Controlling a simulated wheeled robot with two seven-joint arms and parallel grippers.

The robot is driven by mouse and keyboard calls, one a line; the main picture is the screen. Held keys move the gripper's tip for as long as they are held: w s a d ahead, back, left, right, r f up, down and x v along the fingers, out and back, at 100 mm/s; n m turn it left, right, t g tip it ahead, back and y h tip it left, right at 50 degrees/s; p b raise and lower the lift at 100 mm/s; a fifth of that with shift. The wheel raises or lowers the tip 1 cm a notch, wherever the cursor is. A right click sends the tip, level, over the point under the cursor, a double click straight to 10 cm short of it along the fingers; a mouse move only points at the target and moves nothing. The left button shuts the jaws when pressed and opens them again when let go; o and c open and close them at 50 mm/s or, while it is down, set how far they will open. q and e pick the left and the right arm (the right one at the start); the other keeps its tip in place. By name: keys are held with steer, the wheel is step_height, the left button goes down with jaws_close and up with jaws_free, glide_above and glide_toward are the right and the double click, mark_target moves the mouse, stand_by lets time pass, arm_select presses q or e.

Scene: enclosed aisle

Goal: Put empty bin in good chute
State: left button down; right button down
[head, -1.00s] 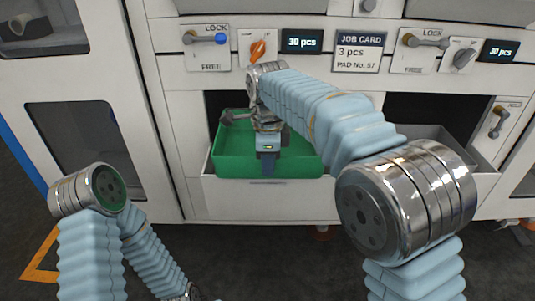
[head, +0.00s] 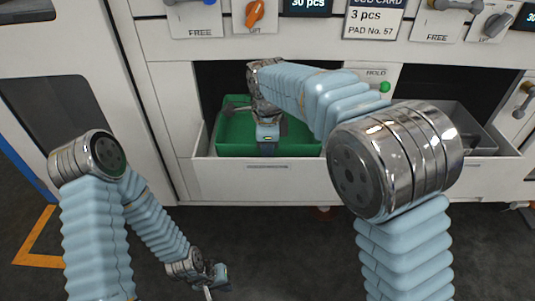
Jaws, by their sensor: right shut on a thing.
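A green bin (head: 228,137) sits in the white pull-out tray (head: 212,175) of the left opening in the machine front. The part of its inside that shows looks empty. My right gripper (head: 268,135) reaches down over the bin from the right and is shut on it. Its fingertips and the exact contact are hidden by the gripper body. My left gripper (head: 208,285) hangs low over the floor at the bottom of the view, away from the bin. Its fingers are small and partly cut off. No label reading good chute is visible.
A grey bin (head: 470,125) stands in the right opening, partly behind my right arm. Above are a job card (head: 374,18), an orange knob (head: 255,12), lock levers and a green HOLD button (head: 384,87). An orange floor marking (head: 40,262) lies at the left.

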steer(key=shift+f, duration=0.45)
steer(key=c, duration=1.7)
jaws_free()
steer(key=shift+f, duration=0.1)
steer(key=o, duration=0.5)
steer(key=r+p, duration=0.1)
steer(key=r, duration=0.3)
steer(key=r+p, duration=0.1)
steer(key=r, duration=0.3)
steer(key=r+p, duration=0.1)
steer(key=r, duration=0.3)
steer(key=shift+s+r, duration=0.15)
steer(key=shift+s, duration=0.25)
